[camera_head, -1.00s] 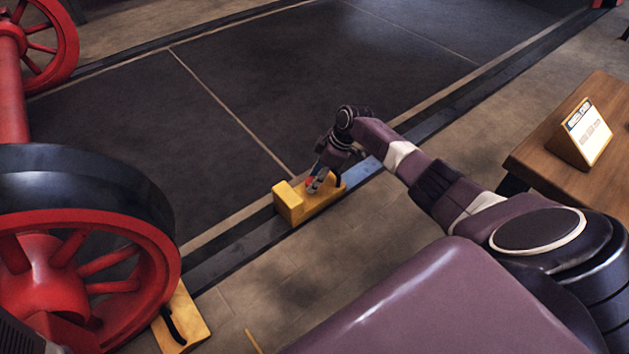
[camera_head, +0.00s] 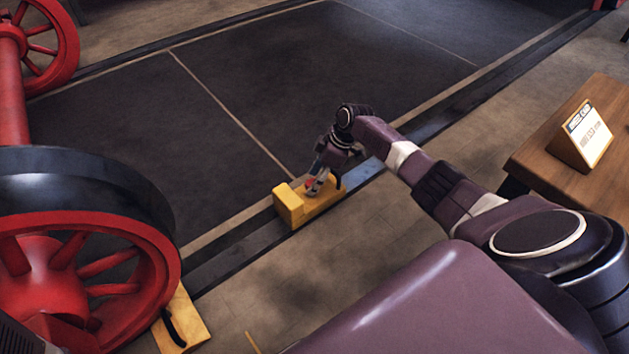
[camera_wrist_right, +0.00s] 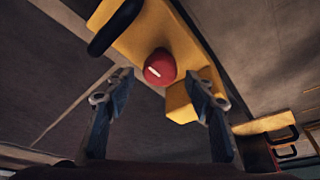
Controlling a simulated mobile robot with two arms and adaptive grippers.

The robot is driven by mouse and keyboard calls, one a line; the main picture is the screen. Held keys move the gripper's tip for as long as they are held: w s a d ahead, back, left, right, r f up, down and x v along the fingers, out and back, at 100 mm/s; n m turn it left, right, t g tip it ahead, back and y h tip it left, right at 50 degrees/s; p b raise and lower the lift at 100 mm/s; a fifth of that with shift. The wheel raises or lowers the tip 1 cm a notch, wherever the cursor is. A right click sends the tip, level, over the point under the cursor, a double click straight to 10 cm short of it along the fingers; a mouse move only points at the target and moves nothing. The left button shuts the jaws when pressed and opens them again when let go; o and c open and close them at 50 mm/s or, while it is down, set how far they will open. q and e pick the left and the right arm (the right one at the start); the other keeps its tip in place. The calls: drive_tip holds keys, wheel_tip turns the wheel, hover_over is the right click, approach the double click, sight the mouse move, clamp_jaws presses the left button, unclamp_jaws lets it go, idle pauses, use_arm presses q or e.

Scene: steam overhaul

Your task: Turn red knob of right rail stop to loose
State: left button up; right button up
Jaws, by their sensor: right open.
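The right rail stop (camera_head: 288,204) is a yellow block with a black handle, sitting on the dark rail. It also shows in the right wrist view (camera_wrist_right: 140,38). Its red knob (camera_wrist_right: 160,68) is round with a white mark and shows in the right wrist view between and just beyond my fingertips. In the head view the red knob (camera_head: 309,183) is partly hidden by my gripper. My right gripper (camera_head: 315,188) is open around or just above the knob; contact cannot be told. Its two fingers also show in the wrist view (camera_wrist_right: 160,88).
A large red wheel (camera_head: 130,245) with a dark rim stands on the rail at the left. Another yellow stop with a black handle (camera_head: 188,322) lies by it. A wooden table (camera_head: 570,120) with a sign (camera_head: 590,137) stands at the right. The dark floor (camera_head: 260,80) beyond is clear.

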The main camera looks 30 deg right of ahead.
wheel_tip(320, 180, up, 9)
idle(0.3)
drive_tip(key=shift+f, duration=0.1)
idle(0.4)
